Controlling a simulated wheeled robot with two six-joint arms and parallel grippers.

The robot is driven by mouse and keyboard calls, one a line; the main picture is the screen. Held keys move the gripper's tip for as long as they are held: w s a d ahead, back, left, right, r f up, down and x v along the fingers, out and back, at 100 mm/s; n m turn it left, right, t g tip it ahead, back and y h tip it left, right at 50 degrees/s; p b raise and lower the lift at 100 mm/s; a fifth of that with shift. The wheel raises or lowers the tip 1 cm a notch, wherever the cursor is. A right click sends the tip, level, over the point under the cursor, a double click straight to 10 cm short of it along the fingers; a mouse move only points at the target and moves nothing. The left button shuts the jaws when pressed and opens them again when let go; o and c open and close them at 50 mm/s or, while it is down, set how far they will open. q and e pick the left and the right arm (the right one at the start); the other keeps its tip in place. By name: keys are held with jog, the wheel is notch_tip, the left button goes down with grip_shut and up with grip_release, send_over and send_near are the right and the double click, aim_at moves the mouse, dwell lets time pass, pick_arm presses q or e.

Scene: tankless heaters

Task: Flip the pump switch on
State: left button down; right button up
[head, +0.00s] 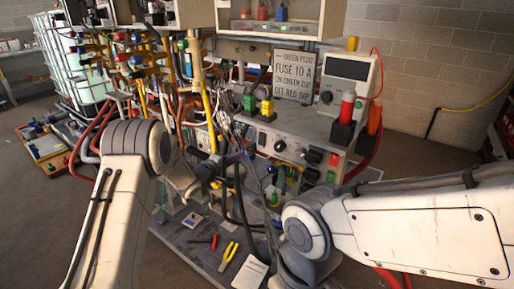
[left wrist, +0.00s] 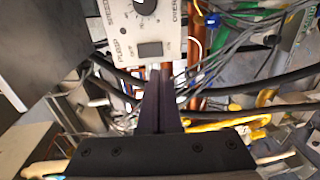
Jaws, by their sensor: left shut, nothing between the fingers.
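The pump switch is a dark rocker (left wrist: 150,50) on a pale panel marked PUMP in the left wrist view, below a black dial (left wrist: 145,6). My left gripper (left wrist: 155,68) is shut and empty, its fingertips just below the rocker; I cannot tell whether they touch it. In the head view my left gripper (head: 240,158) is in front of the left part of the grey control panel (head: 297,150), among cables. The rocker's position cannot be read. My right arm comes in from the right; its fingers do not show.
Cables and hoses hang close around the left gripper. A handwritten sign (head: 294,76) and a meter (head: 347,78) stand on the bench. Pliers (head: 229,253) and a paper pad (head: 250,272) lie on the lower shelf.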

aim_at(261, 144)
pick_arm(q)
jog(key=x, duration=1)
jog(key=shift+d, duration=0.1)
